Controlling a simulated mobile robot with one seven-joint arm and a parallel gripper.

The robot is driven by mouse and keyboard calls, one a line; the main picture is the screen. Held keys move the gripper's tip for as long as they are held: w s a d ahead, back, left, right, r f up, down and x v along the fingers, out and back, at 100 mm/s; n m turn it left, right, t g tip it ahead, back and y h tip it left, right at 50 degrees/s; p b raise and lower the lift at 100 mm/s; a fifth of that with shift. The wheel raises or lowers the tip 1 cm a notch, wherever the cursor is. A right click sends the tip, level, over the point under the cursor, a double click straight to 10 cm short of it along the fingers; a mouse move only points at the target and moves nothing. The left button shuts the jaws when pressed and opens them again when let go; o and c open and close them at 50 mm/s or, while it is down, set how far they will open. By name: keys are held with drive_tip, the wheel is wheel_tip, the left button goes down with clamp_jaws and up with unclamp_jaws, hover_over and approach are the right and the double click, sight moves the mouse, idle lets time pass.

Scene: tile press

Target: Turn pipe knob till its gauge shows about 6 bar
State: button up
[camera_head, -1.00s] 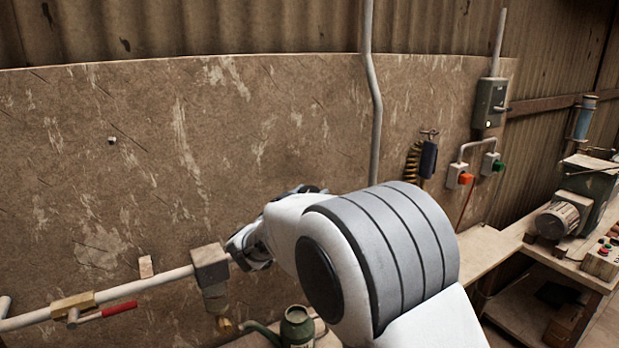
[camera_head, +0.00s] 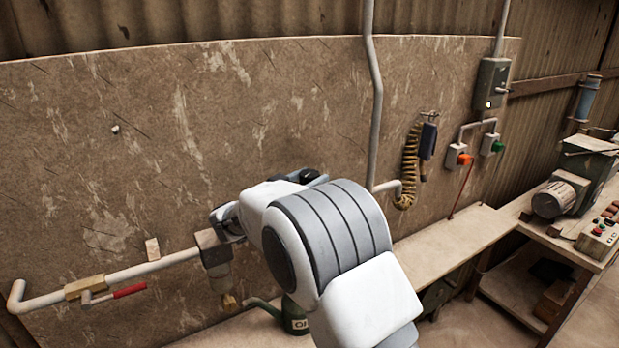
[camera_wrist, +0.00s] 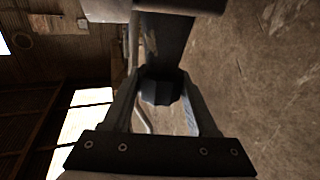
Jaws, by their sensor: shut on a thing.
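In the wrist view, a dark faceted pipe knob (camera_wrist: 160,88) sits between the two fingers of my gripper (camera_wrist: 160,95), which is shut on it. A dark body (camera_wrist: 170,40) adjoins the knob. In the head view, the grey regulator block (camera_head: 213,252) is on the wall pipe (camera_head: 150,266), with a bowl and brass tip below. No gauge face can be made out in either view, so no reading shows.
A red-handled valve (camera_head: 115,294) is on the pipe to the left. A green oil can (camera_head: 294,316) stands below my arm on the bench. A coiled yellow hose (camera_head: 410,165) hangs on the wall. Orange (camera_head: 464,159) and green (camera_head: 497,147) switches are at right.

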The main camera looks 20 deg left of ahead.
drive_tip(key=o, duration=1.4)
drive_tip(key=b+v, duration=0.3)
drive_tip(key=v, duration=1.4)
drive_tip(key=shift+s+b, duration=0.25)
drive_tip(key=shift+b, duration=0.1)
